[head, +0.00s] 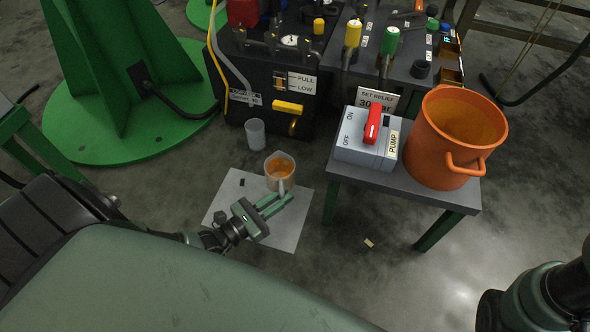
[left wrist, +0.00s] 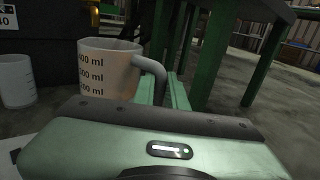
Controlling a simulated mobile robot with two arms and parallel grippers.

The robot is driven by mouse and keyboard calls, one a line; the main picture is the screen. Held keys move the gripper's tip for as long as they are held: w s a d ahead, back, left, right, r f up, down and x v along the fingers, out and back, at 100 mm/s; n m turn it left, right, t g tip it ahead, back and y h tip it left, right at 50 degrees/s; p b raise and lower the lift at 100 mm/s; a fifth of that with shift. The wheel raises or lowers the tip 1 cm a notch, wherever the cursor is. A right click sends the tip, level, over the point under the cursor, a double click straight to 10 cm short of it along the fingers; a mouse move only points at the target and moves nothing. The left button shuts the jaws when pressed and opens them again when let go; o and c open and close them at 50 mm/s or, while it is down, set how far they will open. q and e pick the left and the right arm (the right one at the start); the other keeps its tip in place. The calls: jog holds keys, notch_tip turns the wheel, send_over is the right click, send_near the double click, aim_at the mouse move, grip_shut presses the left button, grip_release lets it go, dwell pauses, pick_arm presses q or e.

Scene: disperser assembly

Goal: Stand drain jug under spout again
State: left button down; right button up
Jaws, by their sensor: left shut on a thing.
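The drain jug (head: 280,166) is a translucent measuring jug with orange-brown liquid inside. It is upright over the far right part of the white sheet (head: 232,190) on the floor; I cannot tell whether it touches the sheet. In the left wrist view the jug (left wrist: 105,70) shows its ml marks. My left gripper (head: 279,199) is shut on its handle, which also shows between the fingers in the left wrist view (left wrist: 158,76). The brass spout (head: 293,126) sits below the yellow valve handle (head: 288,107) on the dark tank, beyond the jug. My right gripper is out of view.
A clear cup (head: 255,134) stands on the floor left of the spout. A small table (head: 400,192) at the right carries a pump switch box (head: 366,152) and an orange pot (head: 450,140). A green stand (head: 120,130) is at the left. A small dark piece (head: 242,183) lies on the sheet.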

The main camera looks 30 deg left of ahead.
aim_at(294, 172)
pick_arm(q)
jog(key=w+b, duration=0.1)
jog(key=w, duration=0.2)
jog(key=w+a+b, duration=0.1)
jog(key=w+b, duration=0.1)
jog(key=w, duration=0.2)
jog(key=w+a+b, duration=0.1)
jog(key=w, duration=0.2)
jog(key=shift+w+a+f, duration=0.15)
jog(key=shift+a+f, duration=0.05)
jog(key=shift+a, duration=0.05)
notch_tip(294, 172, down, 2)
jog(key=shift+w+f+b, duration=0.1)
jog(key=shift+b, duration=1.1)
notch_tip(294, 172, down, 5)
jog(key=b, duration=0.4)
jog(key=shift+w, duration=0.2)
jog(key=shift+r, duration=0.35)
jog(key=shift+f, duration=0.15)
jog(key=c, duration=1.5)
grip_release()
jog(key=shift+o, duration=0.2)
